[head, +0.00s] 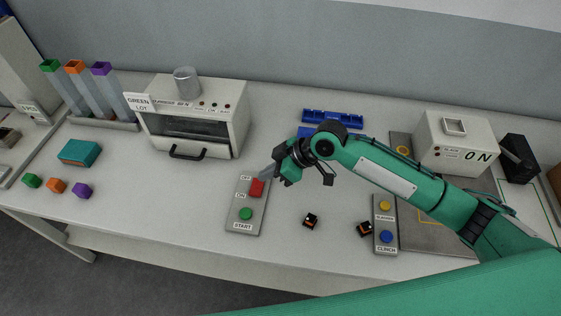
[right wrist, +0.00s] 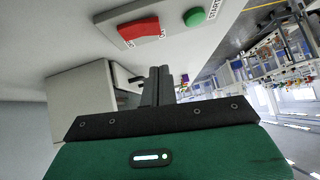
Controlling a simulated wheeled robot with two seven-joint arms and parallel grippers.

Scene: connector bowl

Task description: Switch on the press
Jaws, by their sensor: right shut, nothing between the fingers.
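A grey switch panel (head: 246,207) on the table carries a red rocker switch (head: 257,187) between OFF and ON labels, and a round green START button (head: 246,213). The rocker also shows in the right wrist view (right wrist: 139,32), as does the green button (right wrist: 195,16). My right gripper (head: 268,173) is shut and empty, with its tips close to the OFF end of the rocker; I cannot tell whether they touch. Its shut fingers (right wrist: 158,85) show in the wrist view. A white machine (head: 458,142) at the right bears an ON label. My left gripper is not in view.
A white oven-like box (head: 195,117) stands behind the panel at left. Two small black-and-orange parts (head: 310,220) lie right of the panel. A second panel (head: 385,230) has yellow and blue buttons. Blue bins (head: 333,117) sit behind my arm.

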